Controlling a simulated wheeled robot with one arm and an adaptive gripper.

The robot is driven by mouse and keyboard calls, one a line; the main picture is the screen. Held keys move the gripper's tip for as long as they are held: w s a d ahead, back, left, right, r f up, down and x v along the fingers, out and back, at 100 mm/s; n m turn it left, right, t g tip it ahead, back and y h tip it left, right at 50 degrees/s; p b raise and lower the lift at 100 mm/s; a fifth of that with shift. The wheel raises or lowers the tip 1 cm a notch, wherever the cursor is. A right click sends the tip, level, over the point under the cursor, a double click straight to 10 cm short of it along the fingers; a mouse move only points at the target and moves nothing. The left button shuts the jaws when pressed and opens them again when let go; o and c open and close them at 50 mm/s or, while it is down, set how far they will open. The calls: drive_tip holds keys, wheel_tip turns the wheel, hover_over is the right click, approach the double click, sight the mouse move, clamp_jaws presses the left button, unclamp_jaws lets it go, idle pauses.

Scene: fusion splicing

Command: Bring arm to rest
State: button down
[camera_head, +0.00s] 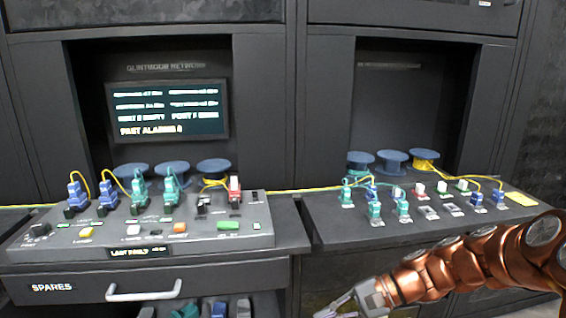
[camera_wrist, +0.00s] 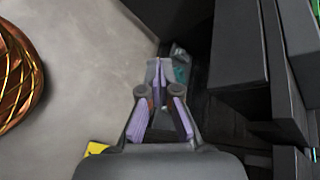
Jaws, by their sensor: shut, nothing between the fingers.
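My gripper (camera_head: 345,304) is low in the head view, at the bottom edge right of centre, in front of the dark cabinet and below the right-hand shelf. My copper-coloured arm reaches to it from the right edge. In the wrist view my gripper (camera_wrist: 157,72) points away over the grey floor, its purple-padded fingers closed together at the tips. Nothing shows between the fingers. It is apart from the panels and shelves.
A sloped panel (camera_head: 190,246) with blue, teal and red connectors stands at left, above a drawer marked SPARES (camera_head: 80,289). A right shelf (camera_head: 340,232) carries more connectors.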

drive_tip(key=s+a+r+n+g+h+p, duration=0.2)
drive_tip(key=s+r+n+h+p, duration=0.15)
drive_tip(key=s+r, duration=0.35)
drive_tip(key=s+d+r+n+h+p, duration=0.2)
drive_tip(key=s+d+r+h+p, duration=0.2)
drive_tip(key=s, duration=0.5)
drive_tip(key=s+d+r+n+h+p, duration=0.3)
drive_tip(key=s+d+r+h+p, duration=0.2)
drive_tip(key=s+p, duration=0.4)
drive_tip(key=shift+s+d+r, duration=0.2)
drive_tip(key=shift+d+r, duration=0.4)
drive_tip(key=shift+d, duration=0.5)
